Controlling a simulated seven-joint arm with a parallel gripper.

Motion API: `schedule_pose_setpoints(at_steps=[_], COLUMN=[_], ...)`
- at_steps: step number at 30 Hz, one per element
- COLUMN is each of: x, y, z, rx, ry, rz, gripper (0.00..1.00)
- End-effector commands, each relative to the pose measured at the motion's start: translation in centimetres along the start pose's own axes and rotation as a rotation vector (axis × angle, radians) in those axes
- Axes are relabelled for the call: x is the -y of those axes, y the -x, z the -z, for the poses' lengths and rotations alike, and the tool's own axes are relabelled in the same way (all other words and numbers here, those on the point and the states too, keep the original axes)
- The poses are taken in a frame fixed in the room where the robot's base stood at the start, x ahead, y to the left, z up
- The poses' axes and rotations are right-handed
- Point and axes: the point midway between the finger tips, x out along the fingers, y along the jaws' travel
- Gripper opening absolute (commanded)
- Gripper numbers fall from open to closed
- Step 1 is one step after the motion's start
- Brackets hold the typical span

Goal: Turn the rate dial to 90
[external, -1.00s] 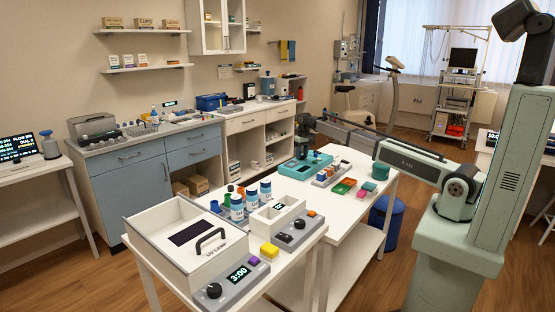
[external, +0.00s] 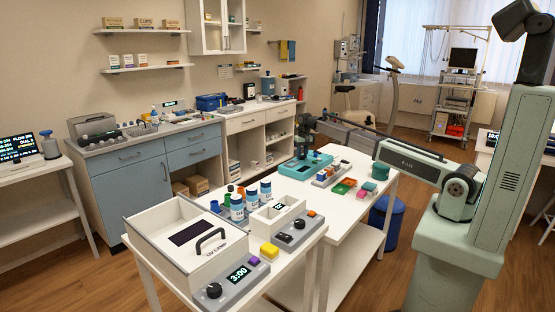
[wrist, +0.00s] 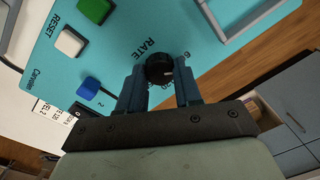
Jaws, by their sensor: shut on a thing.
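The rate dial (wrist: 160,68) is a black round knob on a teal panel (wrist: 135,30), beside the word RATE. A small light mark shows towards the right on the knob's face. Printed numbers around it are partly covered by my fingers, so I cannot read the setting. My gripper (wrist: 160,80) has its two blue-grey fingers closed on either side of the dial. In the external view, the teal device (external: 291,170) stands on the white table, and my gripper (external: 308,152) reaches down to it; the dial is too small to make out there.
On the panel are a green button (wrist: 95,9), a white button (wrist: 70,42) and a blue button (wrist: 89,87). A raised frame (wrist: 245,18) is at upper right.

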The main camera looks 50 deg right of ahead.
Motion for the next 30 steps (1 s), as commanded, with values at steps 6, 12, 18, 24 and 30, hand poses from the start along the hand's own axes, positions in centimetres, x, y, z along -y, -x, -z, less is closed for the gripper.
schedule_pose_setpoints(at_steps=[6, 12, 18, 24, 30], x=[-0.07, -0.08, -0.08, -0.07, -0.07], y=[-0.02, -0.02, -0.03, -0.03, -0.04], z=[-0.07, -0.1, -0.11, -0.12, -0.12], rx=[-0.008, -0.016, -0.021, -0.025, -0.026], ry=[-0.187, -0.34, -0.452, -0.518, -0.542], rz=[-0.002, -0.002, -0.002, -0.001, -0.001], gripper=[0.03, 0.03, 0.03, 0.03, 0.03])
